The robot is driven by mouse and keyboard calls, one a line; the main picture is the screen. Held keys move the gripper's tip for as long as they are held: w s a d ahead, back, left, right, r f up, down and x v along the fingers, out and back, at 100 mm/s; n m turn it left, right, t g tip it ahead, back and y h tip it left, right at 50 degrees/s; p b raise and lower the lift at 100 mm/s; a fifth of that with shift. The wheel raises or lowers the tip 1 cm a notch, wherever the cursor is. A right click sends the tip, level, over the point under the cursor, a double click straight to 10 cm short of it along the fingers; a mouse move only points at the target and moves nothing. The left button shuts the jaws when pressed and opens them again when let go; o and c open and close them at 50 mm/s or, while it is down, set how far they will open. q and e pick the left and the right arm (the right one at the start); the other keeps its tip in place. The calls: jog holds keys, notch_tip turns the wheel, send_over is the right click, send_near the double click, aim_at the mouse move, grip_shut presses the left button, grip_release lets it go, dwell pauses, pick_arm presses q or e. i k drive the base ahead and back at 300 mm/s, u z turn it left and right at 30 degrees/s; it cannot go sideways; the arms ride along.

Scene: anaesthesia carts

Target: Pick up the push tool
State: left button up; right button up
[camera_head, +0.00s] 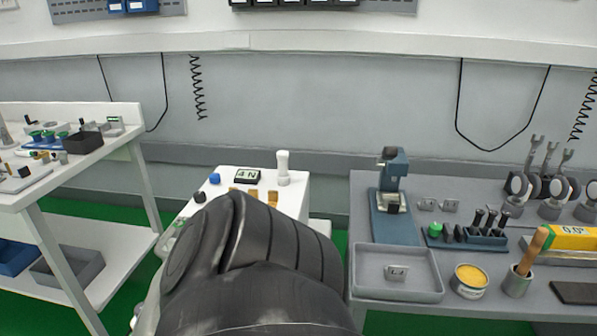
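A white upright piece with a rounded, knob-like top (283,167) stands near the back right of the small white table (296,186). It may be the push tool, but I cannot tell for sure. A large dark grey part of my own arm fills the lower middle and hides the front of this table. Neither of my grippers shows in the head view, so I cannot see what they hold.
On the white table are a small display reading "4N" (247,176) and a blue knob (214,178). At right, a grey bench carries a blue press (390,195), a grey tray (437,285) and several tools. A white bench (100,150) stands at left.

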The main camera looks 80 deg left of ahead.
aim_at(282, 177)
jog(key=k, duration=0.55)
jog(key=u, duration=1.05)
